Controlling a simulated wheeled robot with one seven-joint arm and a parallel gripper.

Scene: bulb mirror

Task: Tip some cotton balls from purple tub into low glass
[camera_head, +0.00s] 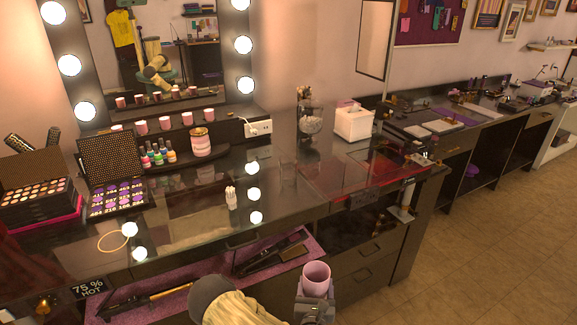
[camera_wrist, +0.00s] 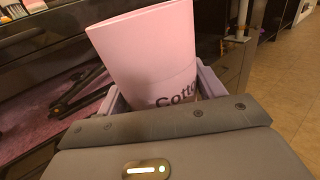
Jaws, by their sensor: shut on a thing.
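The purple tub (camera_head: 317,271) looks pinkish-lilac and is in my gripper (camera_head: 315,300), in front of the counter at the bottom of the head view. The wrist view shows the tub (camera_wrist: 150,48) with dark lettering that begins "Cotto". My gripper (camera_wrist: 163,92) is shut on the tub's lower part, a finger on each side. The tub looks roughly upright; its contents cannot be made out. A low clear glass (camera_head: 288,175) stands on the glossy dark counter, beyond my gripper and slightly left. It is faint and looks empty.
A small holder of white sticks (camera_head: 231,197) stands left of the glass. An open shelf with styling tools (camera_head: 272,253) is below the counter edge. Counter around the low glass is mostly clear.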

